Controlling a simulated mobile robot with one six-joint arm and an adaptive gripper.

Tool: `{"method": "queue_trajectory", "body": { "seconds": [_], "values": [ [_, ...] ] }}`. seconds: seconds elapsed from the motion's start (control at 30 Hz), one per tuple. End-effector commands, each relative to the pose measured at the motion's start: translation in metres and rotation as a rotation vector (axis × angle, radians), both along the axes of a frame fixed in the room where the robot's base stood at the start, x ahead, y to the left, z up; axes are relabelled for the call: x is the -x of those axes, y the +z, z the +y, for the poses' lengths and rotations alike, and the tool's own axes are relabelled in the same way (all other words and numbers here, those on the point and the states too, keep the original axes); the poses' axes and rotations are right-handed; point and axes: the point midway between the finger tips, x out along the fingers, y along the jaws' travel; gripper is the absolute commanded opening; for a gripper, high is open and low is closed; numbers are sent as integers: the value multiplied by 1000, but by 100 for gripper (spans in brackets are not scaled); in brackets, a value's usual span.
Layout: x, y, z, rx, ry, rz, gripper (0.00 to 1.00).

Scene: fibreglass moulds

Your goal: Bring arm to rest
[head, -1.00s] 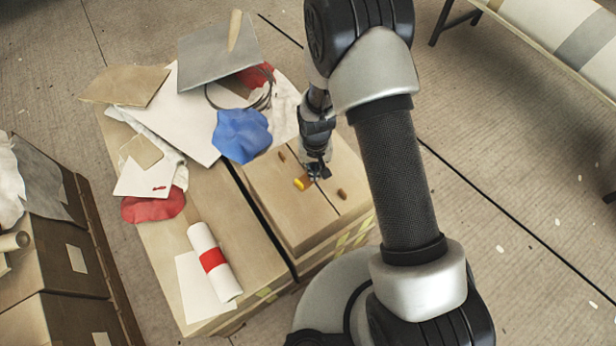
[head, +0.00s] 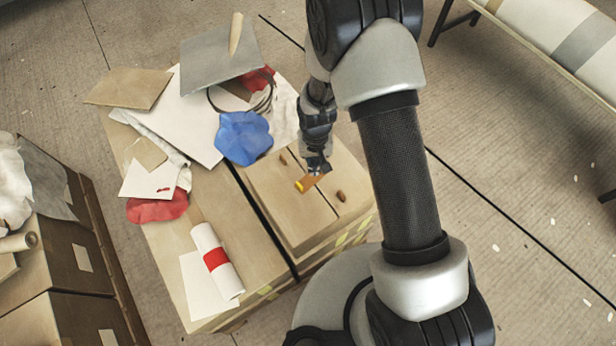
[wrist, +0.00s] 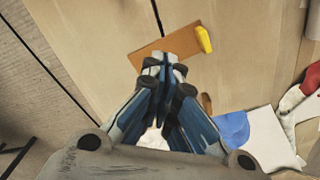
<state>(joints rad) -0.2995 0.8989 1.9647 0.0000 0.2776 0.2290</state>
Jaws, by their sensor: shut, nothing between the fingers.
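My gripper (head: 318,168) is over the cardboard box top in the head view, below my dark arm. Its fingers are closed together in the wrist view (wrist: 166,62), with nothing between them. A flat brown piece (head: 311,181) with a yellow part (head: 299,187) at one end lies on the box just below the fingertips. In the wrist view the brown piece (wrist: 185,40) reaches out past the fingertips, which cover part of it, and its yellow part (wrist: 203,39) is to the right. I cannot tell how large the gap to the fingertips is.
Small brown lumps (head: 341,196) lie on the box (head: 290,225). Blue cloth (head: 243,137), a grey sheet (head: 215,58), white sheets and a red-banded roll (head: 217,259) crowd the left. Other boxes (head: 60,265) stand at far left. A bench (head: 540,30) is at top right; floor lies between.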

Motion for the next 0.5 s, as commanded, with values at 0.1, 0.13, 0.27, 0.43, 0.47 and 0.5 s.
{"method": "queue_trajectory", "body": {
  "seconds": [0.1, 0.13, 0.27, 0.43, 0.47, 0.5],
  "values": [
    [0, 12, 0, 0, 0, 0, 0],
    [0, 15, 0, 0, 0, 0, 0],
    [0, 20, 0, 0, 0, 1, 0],
    [0, 19, 0, 0, 0, 1, 0],
    [0, 19, 0, 0, 0, 1, 0],
    [0, 19, 0, 0, 0, 1, 0]
  ]
}}
